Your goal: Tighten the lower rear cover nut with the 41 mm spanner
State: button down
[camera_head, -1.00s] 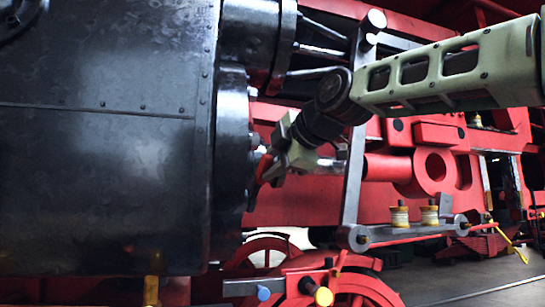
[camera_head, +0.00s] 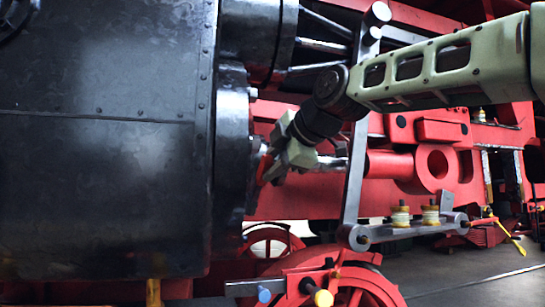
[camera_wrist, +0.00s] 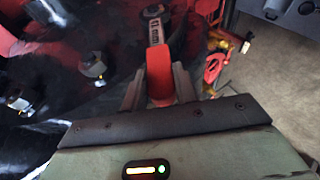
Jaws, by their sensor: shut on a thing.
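The 41 mm spanner (camera_wrist: 160,73) has a red handle and a metal shank marked "41 mm". My gripper (camera_wrist: 150,92) is shut on its red handle. The spanner's head points to the top of the wrist view; I cannot tell whether it sits around a nut. In the head view my gripper (camera_head: 277,168) is beside the right edge of the black cylinder, with the red handle (camera_head: 265,166) showing at its tip. Two bright nuts (camera_wrist: 93,66) (camera_wrist: 18,103) show on the dark cover at the left of the wrist view. The lower rear cover nut cannot be made out.
The black cylinder (camera_head: 110,150) fills the left of the head view. A grey upright link (camera_head: 354,180) stands close to my wrist. Two pale yellow-banded cups (camera_head: 400,216) sit on a bar below. A red wheel (camera_head: 345,288) is underneath. Open floor (camera_head: 440,275) lies at lower right.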

jog(key=shift+w+r+p, duration=0.15)
jog(key=shift+r+p, duration=0.45)
jog(key=shift+f, duration=0.15)
jog(key=shift+w+g+p, duration=0.15)
jog(key=shift+g+p, duration=0.15)
jog(key=shift+p, duration=0.25)
jog(key=shift+s+f+b, duration=0.2)
jog(key=shift+f+b, duration=0.1)
jog(key=shift+b, duration=0.9)
jog(key=shift+r, duration=0.1)
